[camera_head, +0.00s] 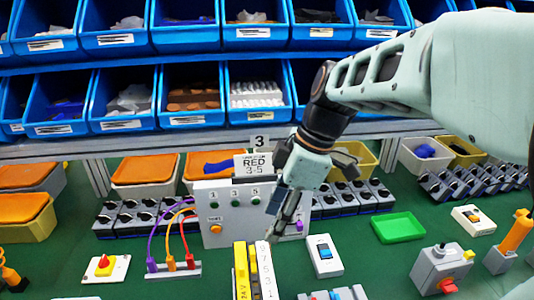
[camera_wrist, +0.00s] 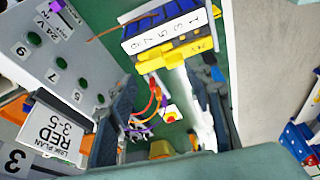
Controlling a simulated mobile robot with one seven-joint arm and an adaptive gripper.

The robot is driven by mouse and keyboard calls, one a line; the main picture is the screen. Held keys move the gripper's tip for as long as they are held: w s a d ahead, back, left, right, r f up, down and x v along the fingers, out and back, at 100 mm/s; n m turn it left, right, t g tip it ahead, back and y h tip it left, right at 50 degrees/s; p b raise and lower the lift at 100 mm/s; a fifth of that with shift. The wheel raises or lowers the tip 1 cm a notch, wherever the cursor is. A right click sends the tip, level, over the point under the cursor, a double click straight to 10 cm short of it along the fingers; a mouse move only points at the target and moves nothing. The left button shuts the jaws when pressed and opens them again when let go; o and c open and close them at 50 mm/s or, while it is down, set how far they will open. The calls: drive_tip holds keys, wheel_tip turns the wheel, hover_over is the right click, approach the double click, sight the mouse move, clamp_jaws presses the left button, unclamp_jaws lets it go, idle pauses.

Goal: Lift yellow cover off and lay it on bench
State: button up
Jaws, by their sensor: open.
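A terminal block stands on the green bench, with a yellow strip (camera_head: 241,270) marked 24V along its left and a white numbered strip (camera_head: 266,272) beside it. In the wrist view its yellow part (camera_wrist: 170,56) and white numbered part (camera_wrist: 165,35) lie beyond my fingers. I cannot tell whether the yellow part is a loose cover. My gripper (camera_head: 274,228) points down just above and behind the block. In the wrist view the two dark fingers of my gripper (camera_wrist: 165,108) stand apart with nothing clearly held between them.
A grey panel (camera_head: 213,230) with green sockets and a "RED 3-5" card (camera_head: 255,164) stands just behind my gripper. Purple, orange and red wires (camera_head: 172,225) rise at left. A white switch (camera_head: 324,255) and a green tray (camera_head: 398,227) are at right. Some bench between them is bare.

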drive_tip(key=s+a+n, duration=0.2)
drive_tip(key=a, duration=0.1)
drive_tip(key=g, duration=0.1)
hover_over(242, 263)
drive_tip(key=d, duration=0.2)
drive_tip(key=shift+y, duration=0.3)
wheel_tip(242, 263, down, 5)
drive_tip(key=shift+w+r+b, duration=0.1)
drive_tip(key=shift+w+b, duration=0.05)
drive_tip(key=shift+b, duration=0.2)
drive_tip(key=shift+w+d+x, duration=0.15)
drive_tip(key=shift+x, duration=1.35)
drive_tip(key=shift+w+d+x, duration=0.1)
drive_tip(key=shift+x, duration=1.4)
drive_tip(key=shift+s, duration=0.1)
drive_tip(key=shift+c, duration=0.4)
drive_tip(key=c, duration=1)
